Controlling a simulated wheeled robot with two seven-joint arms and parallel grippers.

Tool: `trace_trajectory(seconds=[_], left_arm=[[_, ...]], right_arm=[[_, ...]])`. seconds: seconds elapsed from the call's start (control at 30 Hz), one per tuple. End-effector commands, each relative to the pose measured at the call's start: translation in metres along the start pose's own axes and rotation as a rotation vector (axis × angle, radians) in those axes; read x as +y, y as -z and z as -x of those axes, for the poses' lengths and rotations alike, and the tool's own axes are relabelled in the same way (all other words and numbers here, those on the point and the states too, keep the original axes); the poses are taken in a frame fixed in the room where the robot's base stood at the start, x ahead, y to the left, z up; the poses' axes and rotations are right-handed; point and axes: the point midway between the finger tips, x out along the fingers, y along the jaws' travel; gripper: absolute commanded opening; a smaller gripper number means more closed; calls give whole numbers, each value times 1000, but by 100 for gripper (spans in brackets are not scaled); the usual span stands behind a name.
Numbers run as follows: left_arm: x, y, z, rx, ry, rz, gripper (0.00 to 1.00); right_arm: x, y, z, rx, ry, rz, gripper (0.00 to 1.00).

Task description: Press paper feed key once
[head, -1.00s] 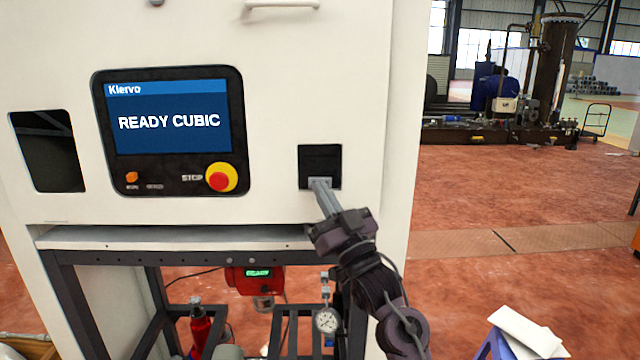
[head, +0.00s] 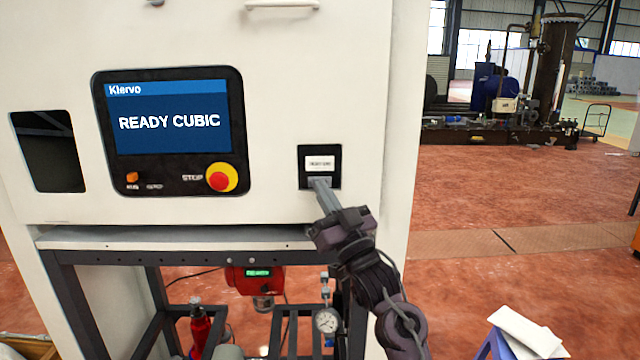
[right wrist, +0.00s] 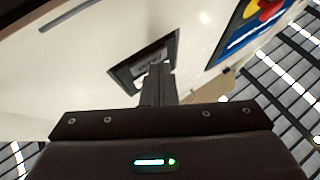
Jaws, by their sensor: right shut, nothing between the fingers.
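The white machine front carries a small black square panel (head: 306,152), which is likely where the paper feed key sits; no key lettering is readable. A white rectangle with tiny dark text (head: 320,163) shows in this panel; I cannot tell whether it is paper or a lit display. My right gripper (head: 319,182) is shut and empty, with its fingertips at the panel's lower edge. In the right wrist view the shut fingers (right wrist: 160,69) overlap the panel (right wrist: 131,74); whether they touch it is unclear. My left gripper is not in view.
The screen (head: 168,120) reads "READY CUBIC". A red stop button (head: 218,181) on yellow and a small orange button (head: 132,177) sit below it. A dark opening (head: 47,150) is at the left. A ledge (head: 180,239) runs below the machine front.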

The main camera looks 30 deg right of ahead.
Motion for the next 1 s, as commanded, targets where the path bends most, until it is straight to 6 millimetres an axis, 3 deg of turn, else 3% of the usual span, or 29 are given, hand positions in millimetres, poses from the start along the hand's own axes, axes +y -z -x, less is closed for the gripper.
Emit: trace_trajectory(seconds=[1.0], left_arm=[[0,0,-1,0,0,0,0]], right_arm=[[-10,9,14,-1,0,0,0]])
